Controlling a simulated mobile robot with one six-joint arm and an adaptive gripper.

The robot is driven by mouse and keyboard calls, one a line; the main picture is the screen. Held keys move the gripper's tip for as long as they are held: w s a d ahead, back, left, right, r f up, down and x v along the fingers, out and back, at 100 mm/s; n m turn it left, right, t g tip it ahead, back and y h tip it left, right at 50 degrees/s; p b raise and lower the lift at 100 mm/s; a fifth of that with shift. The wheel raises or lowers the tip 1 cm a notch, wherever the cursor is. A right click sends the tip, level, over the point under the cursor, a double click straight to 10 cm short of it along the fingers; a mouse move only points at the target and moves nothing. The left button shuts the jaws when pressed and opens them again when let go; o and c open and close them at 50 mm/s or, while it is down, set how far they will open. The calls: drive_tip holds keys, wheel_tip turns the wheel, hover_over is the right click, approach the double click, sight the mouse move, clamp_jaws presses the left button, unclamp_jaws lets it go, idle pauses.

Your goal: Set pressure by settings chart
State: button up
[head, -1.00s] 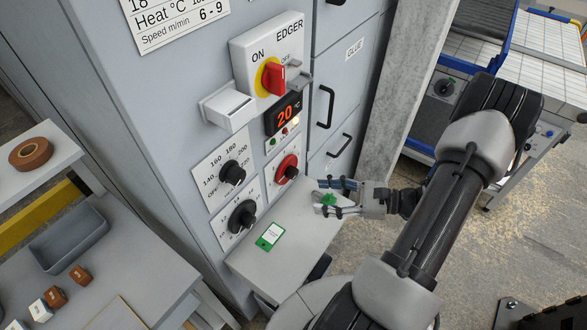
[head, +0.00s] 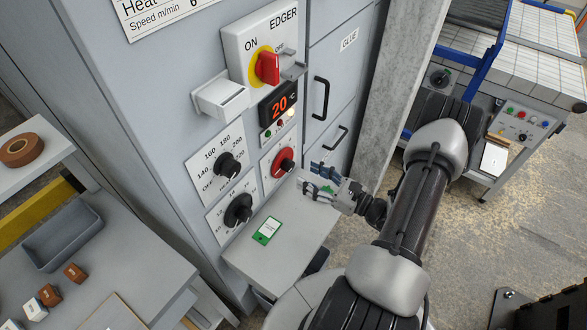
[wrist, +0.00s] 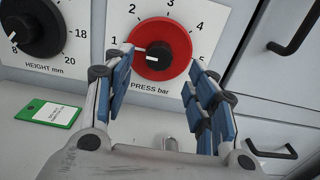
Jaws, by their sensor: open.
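The red press dial (head: 284,162) with a black centre knob sits on the grey cabinet front. In the wrist view the press dial (wrist: 163,50) is labelled PRESS bar, and its white pointer line points near 1. My gripper (head: 318,178) is open and empty, just in front of and slightly below the press dial. In the wrist view its blue-padded fingers (wrist: 160,95) stand to either side below the dial, apart from it. The settings chart (head: 165,12) is at the top left, with only its lower lines in view, cut off by the frame edge.
A black height dial (head: 238,210) and a heat dial (head: 228,166) sit left of the press dial. A green tag (head: 267,230) lies on the shelf (head: 290,245) below. Above are a red switch (head: 268,68) and a display (head: 280,104) reading 20.

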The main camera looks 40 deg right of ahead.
sight(292, 167)
drive_tip(key=x, duration=0.6)
drive_tip(key=shift+w+a+b, duration=0.15)
drive_tip(key=shift+w+b, duration=0.15)
drive_tip(key=shift+b, duration=0.1)
drive_tip(key=c, duration=1)
